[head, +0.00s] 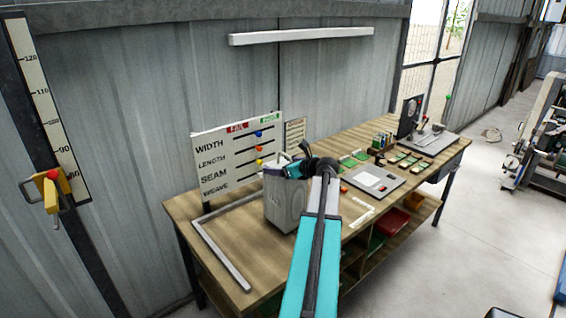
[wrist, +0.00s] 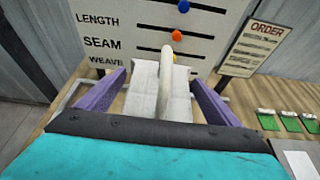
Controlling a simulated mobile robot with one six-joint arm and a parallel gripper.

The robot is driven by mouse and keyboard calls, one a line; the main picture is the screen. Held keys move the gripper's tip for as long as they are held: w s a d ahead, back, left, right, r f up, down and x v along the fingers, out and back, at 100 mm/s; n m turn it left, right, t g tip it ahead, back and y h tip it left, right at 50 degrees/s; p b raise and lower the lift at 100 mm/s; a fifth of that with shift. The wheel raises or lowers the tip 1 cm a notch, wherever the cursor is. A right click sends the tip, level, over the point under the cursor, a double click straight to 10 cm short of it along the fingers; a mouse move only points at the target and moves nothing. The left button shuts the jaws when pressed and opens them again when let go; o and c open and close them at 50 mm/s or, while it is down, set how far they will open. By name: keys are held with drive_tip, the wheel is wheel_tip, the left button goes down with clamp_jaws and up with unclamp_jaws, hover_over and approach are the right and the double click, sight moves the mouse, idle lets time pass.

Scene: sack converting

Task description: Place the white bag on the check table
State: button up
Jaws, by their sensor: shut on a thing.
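The white bag (head: 284,208) is upright over the left part of the wooden check table (head: 262,268), in front of the check board. Its base looks at or just above the tabletop; I cannot tell whether it touches. My gripper (head: 294,171) is at the top of the bag and shut on it. In the wrist view the bag (wrist: 144,103) and its pale looped handle (wrist: 164,84) show between the two purple fingers (wrist: 160,98). My arm hides part of the table to the right of the bag.
The check board (head: 228,160) reads WIDTH, LENGTH, SEAM, WEAVE. A pale angled bar (head: 222,258) lies on the table left of the bag. A grey scale (head: 374,183), small green items and a dark device (head: 411,115) stand farther right. A yellow-handled gauge (head: 46,190) is at left.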

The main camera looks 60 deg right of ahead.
drive_tip(key=shift+f+p, duration=0.35)
drive_tip(key=shift+f, duration=0.55)
drive_tip(key=o, duration=2)
drive_tip(key=b+v, duration=0.3)
drive_tip(key=v, duration=0.9)
drive_tip(key=shift+a+b, duration=0.1)
drive_tip(key=shift+b, duration=0.25)
